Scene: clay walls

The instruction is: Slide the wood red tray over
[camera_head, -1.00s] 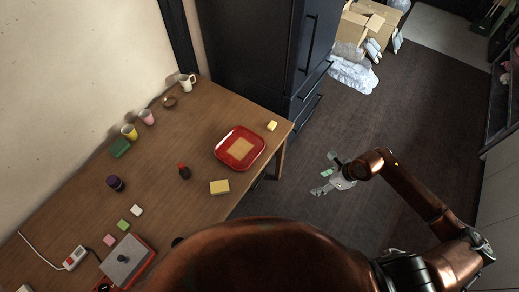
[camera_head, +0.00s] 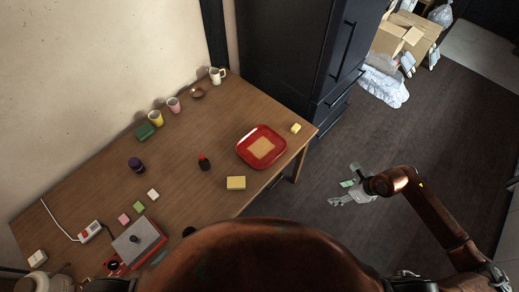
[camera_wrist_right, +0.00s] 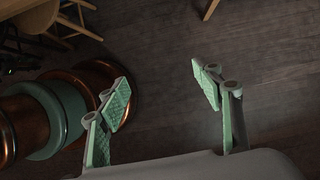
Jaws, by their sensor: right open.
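The red tray (camera_head: 244,149) lies flat near the right end of the wooden table, with a tan wood-coloured square (camera_head: 262,147) in its middle. My right gripper (camera_head: 338,194) hangs over the dark floor, right of the table and apart from the tray. In the right wrist view its two green-padded fingers (camera_wrist_right: 163,92) are spread wide with only floor between them. My left gripper is not in view.
The wooden table (camera_head: 185,190) also holds a yellow sponge (camera_head: 236,183), a small dark bottle with a red top (camera_head: 204,163), a yellow block (camera_head: 295,128), cups and a grey-red box (camera_head: 138,243). A dark cabinet (camera_head: 290,50) stands behind.

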